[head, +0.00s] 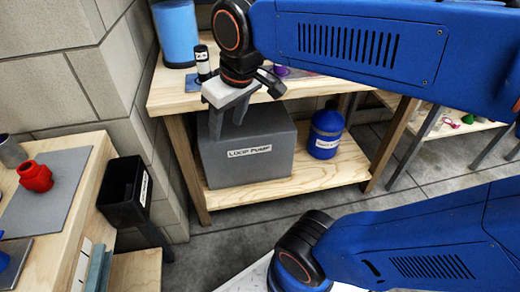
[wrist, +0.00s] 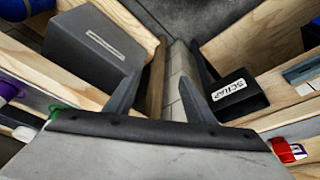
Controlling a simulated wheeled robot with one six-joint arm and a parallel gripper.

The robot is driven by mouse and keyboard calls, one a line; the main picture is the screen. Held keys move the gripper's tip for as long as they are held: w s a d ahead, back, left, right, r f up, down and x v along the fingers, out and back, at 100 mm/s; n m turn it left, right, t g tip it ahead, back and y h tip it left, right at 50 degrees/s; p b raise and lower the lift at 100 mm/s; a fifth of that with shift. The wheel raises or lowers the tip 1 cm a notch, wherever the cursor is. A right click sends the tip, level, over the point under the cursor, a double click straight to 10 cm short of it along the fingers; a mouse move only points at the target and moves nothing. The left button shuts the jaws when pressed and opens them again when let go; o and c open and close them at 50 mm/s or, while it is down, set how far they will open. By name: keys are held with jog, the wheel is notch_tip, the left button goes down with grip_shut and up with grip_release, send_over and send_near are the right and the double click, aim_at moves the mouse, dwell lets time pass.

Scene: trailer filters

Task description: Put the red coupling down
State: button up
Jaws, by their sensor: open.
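The red coupling (head: 35,177) rests on a grey mat (head: 62,188) on the wooden bench at the left of the head view. It stands apart from my gripper. My gripper (head: 228,116) is in the upper middle of the head view, in front of the back bench, with its fingers pointing down. In the wrist view my gripper (wrist: 160,88) has its two fingers spread, with nothing between them. A red item with a white and purple part (wrist: 287,150) shows at the lower right there; I cannot tell whether it is the coupling.
A black bin (head: 124,190) hangs at the left bench's edge; its label reads SCRAP in the wrist view (wrist: 236,98). A grey box marked LOOP PUMP (head: 250,155) and a blue jug (head: 325,132) stand on the back bench's lower shelf. Open floor (head: 240,225) lies between the benches.

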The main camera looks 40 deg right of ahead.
jog(key=s+d+f+m+t, duration=0.1)
jog(key=s+d+f+m, duration=0.1)
jog(key=s+d+f, duration=0.3)
notch_tip(320, 180, down, 2)
jog(key=shift+s+d+f+m+h, duration=0.2)
jog(key=shift+s+m+h, duration=0.2)
jog(key=shift+s, duration=0.1)
